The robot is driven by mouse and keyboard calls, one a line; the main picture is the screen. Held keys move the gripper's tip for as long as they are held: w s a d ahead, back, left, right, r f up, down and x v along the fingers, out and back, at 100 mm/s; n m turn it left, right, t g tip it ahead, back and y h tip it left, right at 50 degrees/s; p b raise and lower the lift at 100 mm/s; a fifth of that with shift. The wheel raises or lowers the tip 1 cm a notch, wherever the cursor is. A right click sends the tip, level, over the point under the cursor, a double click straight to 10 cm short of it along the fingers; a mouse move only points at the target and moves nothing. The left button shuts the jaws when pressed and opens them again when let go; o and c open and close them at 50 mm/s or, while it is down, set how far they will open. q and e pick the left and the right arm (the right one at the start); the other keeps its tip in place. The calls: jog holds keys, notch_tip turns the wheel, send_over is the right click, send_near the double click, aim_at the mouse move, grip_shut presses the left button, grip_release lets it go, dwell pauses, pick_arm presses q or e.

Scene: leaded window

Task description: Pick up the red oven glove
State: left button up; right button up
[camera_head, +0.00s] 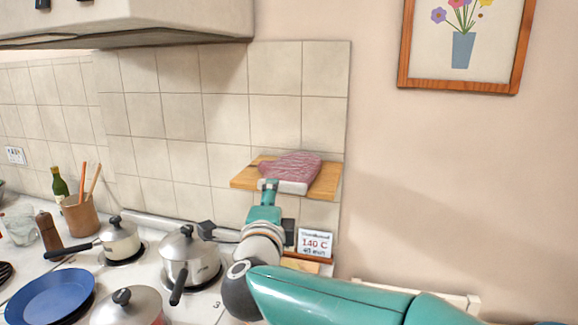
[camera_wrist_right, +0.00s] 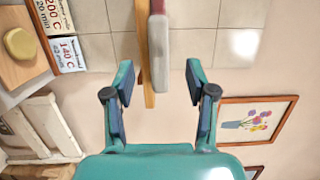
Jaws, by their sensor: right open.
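The red oven glove (camera_head: 291,166) lies flat on a small wooden wall shelf (camera_head: 325,181), its pale grey cuff over the front edge. In the right wrist view the glove's grey cuff (camera_wrist_right: 161,55) appears edge-on beside the shelf board (camera_wrist_right: 147,92). My right gripper (camera_head: 270,184) is in front of the shelf, covering a little of the cuff in the head view. In the wrist view my right gripper (camera_wrist_right: 159,72) is open, with the cuff's end showing between its fingers and a gap on both sides. My left gripper is out of view.
A card reading 140 C (camera_head: 315,243) stands below the shelf. A stove with a steel pot (camera_head: 191,258), a cream pot (camera_head: 119,240) and another lidded pan (camera_head: 127,307) is left of my arm. A framed flower picture (camera_head: 515,75) hangs at right. The wall between is bare.

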jog(key=w+p, duration=0.1)
jog(key=w, duration=0.1)
jog(key=w+d+p, duration=0.1)
jog(key=w, duration=0.2)
jog(key=shift+w+d+f, duration=0.1)
jog(key=shift+w+f, duration=0.05)
jog(key=shift+w, duration=0.2)
grip_shut()
